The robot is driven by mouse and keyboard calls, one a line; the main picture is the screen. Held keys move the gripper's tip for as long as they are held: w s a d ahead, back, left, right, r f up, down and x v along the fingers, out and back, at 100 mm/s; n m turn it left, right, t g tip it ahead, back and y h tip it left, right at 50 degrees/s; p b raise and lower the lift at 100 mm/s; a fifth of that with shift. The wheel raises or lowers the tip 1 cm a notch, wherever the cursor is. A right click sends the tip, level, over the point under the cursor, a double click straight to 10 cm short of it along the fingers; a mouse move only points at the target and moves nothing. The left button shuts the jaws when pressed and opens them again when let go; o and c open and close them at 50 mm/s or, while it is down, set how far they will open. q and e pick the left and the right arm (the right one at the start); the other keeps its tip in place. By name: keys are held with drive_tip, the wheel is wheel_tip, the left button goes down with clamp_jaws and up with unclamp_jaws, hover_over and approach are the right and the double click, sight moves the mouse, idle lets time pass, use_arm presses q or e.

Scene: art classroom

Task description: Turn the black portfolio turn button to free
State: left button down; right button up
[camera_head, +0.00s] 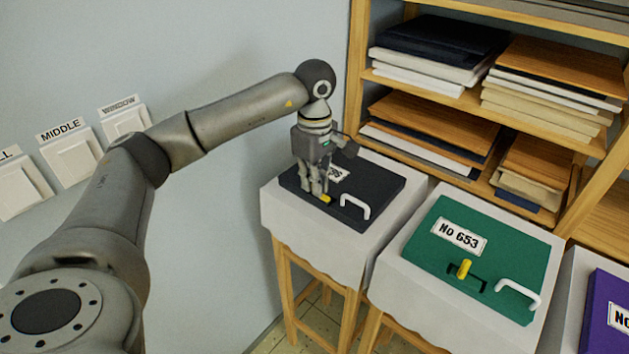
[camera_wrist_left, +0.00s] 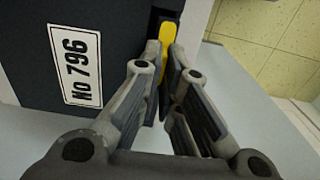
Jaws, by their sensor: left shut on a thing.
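The black portfolio (camera_head: 372,192) lies flat on a cloth-covered stool, with a white handle (camera_head: 355,207) near its right side. Its yellow turn button (camera_head: 326,199) is at the near edge, partly hidden by my left gripper (camera_head: 316,196). In the left wrist view the black portfolio (camera_wrist_left: 30,45) carries a label, No 796 (camera_wrist_left: 76,65). The yellow turn button (camera_wrist_left: 167,40) sits between the fingers of my left gripper (camera_wrist_left: 166,62), which is shut on it. My right gripper is in neither view.
A green portfolio (camera_head: 510,248), No 653, with its own yellow button (camera_head: 464,268), lies on the stool to the right. A purple portfolio (camera_head: 602,310) is at the right edge. A wooden shelf (camera_head: 357,75) with stacked folders stands behind. Wall switches (camera_head: 70,155) are at the left.

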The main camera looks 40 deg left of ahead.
use_arm(q)
drive_tip(key=c, duration=1.6)
unclamp_jaws()
drive_tip(key=shift+c, duration=0.2)
drive_tip(key=shift+r, duration=0.15)
wheel_tip(320, 180, up, 12)
